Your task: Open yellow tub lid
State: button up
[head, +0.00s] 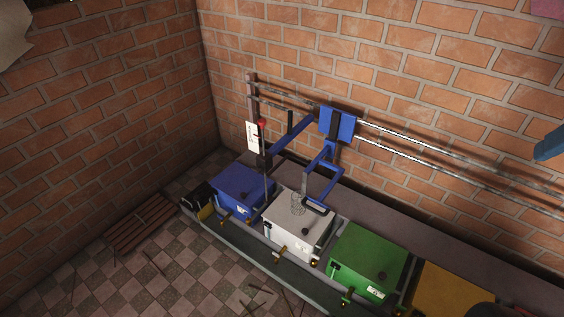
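My gripper cannot be made out in the head view.
A green tub (368,255), white tub (298,222) and blue tub (243,187) stand left of the yellow one. A blue carriage (337,123) hangs on wall rails above the white tub. A slatted wooden grate (140,222) and thin sticks lie on the checkered floor.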

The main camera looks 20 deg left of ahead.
aim_at(456, 299)
jog(key=z, duration=0.75)
